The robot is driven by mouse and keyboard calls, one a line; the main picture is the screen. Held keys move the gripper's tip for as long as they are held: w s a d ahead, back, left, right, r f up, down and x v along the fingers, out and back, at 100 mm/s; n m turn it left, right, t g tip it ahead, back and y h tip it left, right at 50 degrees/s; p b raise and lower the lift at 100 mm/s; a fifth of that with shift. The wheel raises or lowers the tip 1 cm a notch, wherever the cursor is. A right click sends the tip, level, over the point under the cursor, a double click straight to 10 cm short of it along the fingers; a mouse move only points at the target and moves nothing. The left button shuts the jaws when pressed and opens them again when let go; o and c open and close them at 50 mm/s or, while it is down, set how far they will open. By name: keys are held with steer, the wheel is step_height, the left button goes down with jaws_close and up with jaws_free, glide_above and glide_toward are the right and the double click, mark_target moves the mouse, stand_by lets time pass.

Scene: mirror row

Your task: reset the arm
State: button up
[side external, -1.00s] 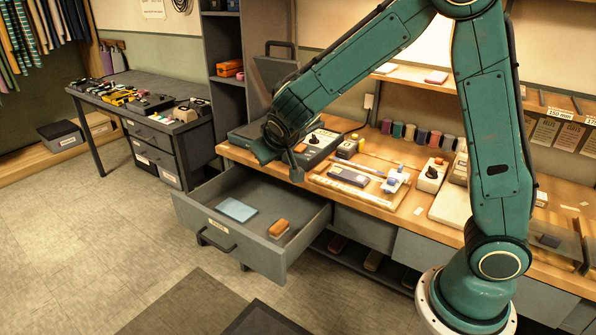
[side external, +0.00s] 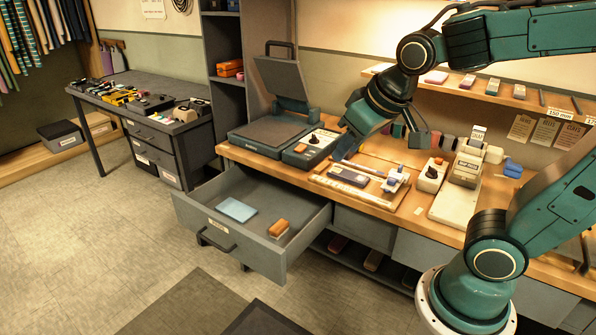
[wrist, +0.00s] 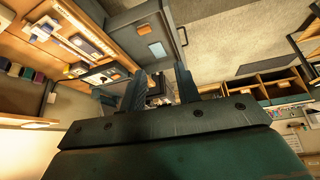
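My gripper (side external: 383,140) is in the air above the workbench in the side view, in front of the row of coloured spools. In the wrist view its two fingers (wrist: 160,86) stand apart with a gap between them, and I see nothing held there. My arm is folded back to the right, with its elbow high near the shelf. The open drawer (side external: 290,262) is below and to the left of the gripper. It holds a light blue pad (side external: 237,210) and an orange-brown block (side external: 278,228).
The workbench carries a heat-press-like machine (side external: 268,135) with its lid raised, a tray with a dark block (side external: 348,176), and a white device (side external: 467,166) at right. A wall shelf (side external: 480,95) runs behind my arm.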

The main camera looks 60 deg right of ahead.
steer(key=s+a+n+y, duration=0.1)
steer(key=s+a, duration=0.1)
steer(key=s, duration=0.7)
steer(key=shift+n, duration=0.3)
